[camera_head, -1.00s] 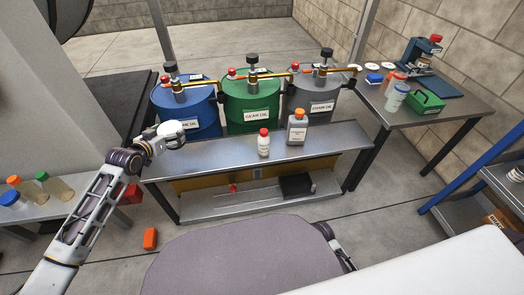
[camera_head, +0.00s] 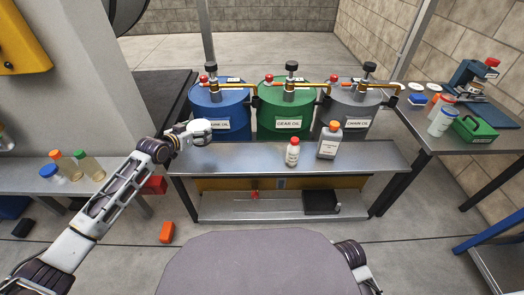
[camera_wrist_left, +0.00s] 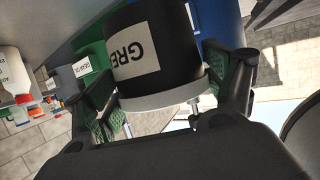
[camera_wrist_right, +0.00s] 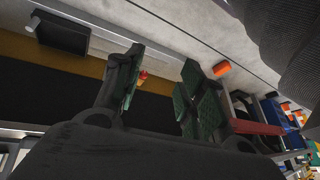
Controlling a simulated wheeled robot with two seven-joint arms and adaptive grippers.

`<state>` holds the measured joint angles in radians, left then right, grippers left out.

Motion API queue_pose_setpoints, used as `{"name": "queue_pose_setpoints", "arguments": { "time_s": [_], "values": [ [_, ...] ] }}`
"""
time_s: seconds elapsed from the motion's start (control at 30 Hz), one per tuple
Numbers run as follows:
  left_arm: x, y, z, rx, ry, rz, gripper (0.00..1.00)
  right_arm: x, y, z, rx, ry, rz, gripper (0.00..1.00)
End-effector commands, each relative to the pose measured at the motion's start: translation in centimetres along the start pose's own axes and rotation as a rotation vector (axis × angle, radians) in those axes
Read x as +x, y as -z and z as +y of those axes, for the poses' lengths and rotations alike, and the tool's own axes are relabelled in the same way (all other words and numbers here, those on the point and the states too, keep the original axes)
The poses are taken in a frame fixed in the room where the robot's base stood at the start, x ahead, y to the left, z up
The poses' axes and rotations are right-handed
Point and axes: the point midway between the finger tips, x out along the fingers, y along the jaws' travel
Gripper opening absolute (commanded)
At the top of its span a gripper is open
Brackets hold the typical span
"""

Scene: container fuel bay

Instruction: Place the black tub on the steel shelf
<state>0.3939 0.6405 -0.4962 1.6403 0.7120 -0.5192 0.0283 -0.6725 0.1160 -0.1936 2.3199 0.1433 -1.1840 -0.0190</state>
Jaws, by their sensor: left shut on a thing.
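My left gripper (camera_head: 192,130) is shut on the black tub (camera_wrist_left: 150,50), which has a white label reading "GRE" and a white rim at the gripper end; the label appears upside down in the left wrist view. In the head view only a small pale part of the tub seems to show at the gripper. The gripper is above the left end of the steel bench (camera_head: 240,157), in front of the blue drum (camera_head: 220,112). The bench has a lower steel shelf (camera_head: 270,207). My right gripper (camera_wrist_right: 155,85) is open and empty, its fingers apart, low before the bench.
A white bottle (camera_head: 292,153) and a grey bottle (camera_head: 329,142) stand on the bench's right half. A black tray (camera_head: 320,202) sits on the lower shelf. A green drum (camera_head: 286,115) and grey drum (camera_head: 345,112) stand behind. An orange object (camera_head: 166,232) lies on the floor.

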Motion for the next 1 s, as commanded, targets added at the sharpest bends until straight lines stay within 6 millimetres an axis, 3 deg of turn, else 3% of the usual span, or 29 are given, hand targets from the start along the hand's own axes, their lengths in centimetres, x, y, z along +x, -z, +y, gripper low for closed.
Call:
{"name": "queue_pose_setpoints", "arguments": {
  "time_s": [0.27, 0.7, 1.0],
  "values": [
    [0.3, -0.6, 0.0, 0.000, 0.000, 0.003, 0.45, 0.5, -0.1, 0.0, 0.003, 0.004, 0.009, 0.40],
    [2.2, -5.2, 0.0, 0.000, 0.000, 0.003, 0.45, 4.8, -1.8, -0.2, 0.039, 0.042, 0.087, 0.40],
    [2.4, -5.6, 0.0, 0.000, 0.000, 0.004, 0.45, 5.2, -1.8, -0.2, 0.046, 0.048, 0.102, 0.40]
  ]
}}
